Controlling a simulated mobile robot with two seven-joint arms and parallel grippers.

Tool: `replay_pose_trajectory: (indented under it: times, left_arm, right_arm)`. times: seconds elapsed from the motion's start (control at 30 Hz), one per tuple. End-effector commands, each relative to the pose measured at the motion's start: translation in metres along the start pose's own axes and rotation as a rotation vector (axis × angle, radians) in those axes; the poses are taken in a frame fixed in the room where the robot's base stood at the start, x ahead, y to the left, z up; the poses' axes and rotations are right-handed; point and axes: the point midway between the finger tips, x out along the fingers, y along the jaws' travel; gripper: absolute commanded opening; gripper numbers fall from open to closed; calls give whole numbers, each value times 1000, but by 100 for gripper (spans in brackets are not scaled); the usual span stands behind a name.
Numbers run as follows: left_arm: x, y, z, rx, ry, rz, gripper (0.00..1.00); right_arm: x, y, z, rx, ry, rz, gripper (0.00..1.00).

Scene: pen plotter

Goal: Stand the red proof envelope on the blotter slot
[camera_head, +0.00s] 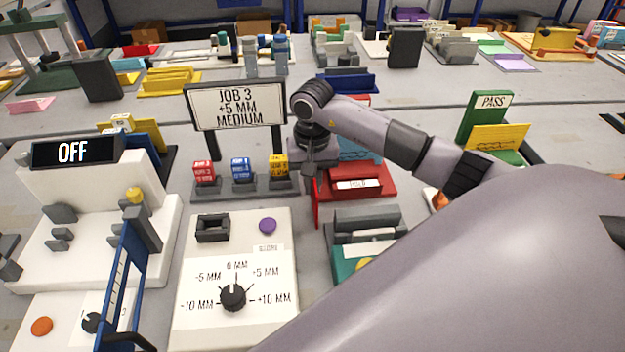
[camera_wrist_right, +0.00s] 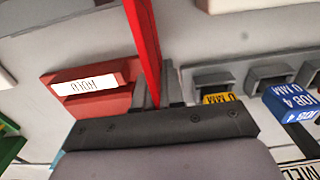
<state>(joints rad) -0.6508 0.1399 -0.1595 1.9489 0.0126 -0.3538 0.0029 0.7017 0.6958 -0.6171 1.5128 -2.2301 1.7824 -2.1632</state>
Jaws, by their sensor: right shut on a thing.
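My right gripper (camera_head: 315,165) is shut on the red proof envelope (camera_head: 316,208), which hangs nearly edge-on below it. In the right wrist view the envelope (camera_wrist_right: 143,40) is a thin red sheet rising from between the fingers (camera_wrist_right: 154,90). It is beside the red HOLD tray (camera_head: 372,191), with the job blocks on its other side. Whether it touches the surface below is unclear. A grey slotted block (camera_head: 365,223) on a teal base is at the envelope's near right; I cannot tell if it is the blotter slot. My left gripper is out of view.
Red, blue and yellow job blocks (camera_head: 240,168) stand in a grey rack left of the gripper. A JOB 3 sign (camera_head: 235,105) rises behind them. The white dial panel (camera_head: 240,250) is in front. My right arm hides the right foreground.

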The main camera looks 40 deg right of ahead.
Motion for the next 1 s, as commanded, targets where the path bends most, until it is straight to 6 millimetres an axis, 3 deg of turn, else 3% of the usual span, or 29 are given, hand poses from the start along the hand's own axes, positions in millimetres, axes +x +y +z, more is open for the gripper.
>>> replay_pose_trajectory:
  times: [0.37, 0.4, 0.47, 0.83, 1.0]
  left_arm:
    - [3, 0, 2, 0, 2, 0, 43]
    - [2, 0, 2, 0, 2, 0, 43]
    - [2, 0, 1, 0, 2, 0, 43]
    - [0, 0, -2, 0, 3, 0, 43]
    - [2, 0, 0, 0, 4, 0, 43]
  right_arm:
    - [7, 0, -1, 0, 2, 0, 0]
    - [6, 0, -1, 0, 2, 0, 15]
    - [5, 0, 0, 0, 2, -1, 34]
    - [2, 0, 0, 0, 1, -1, 34]
    - [-21, 0, -2, -2, 8, -3, 34]
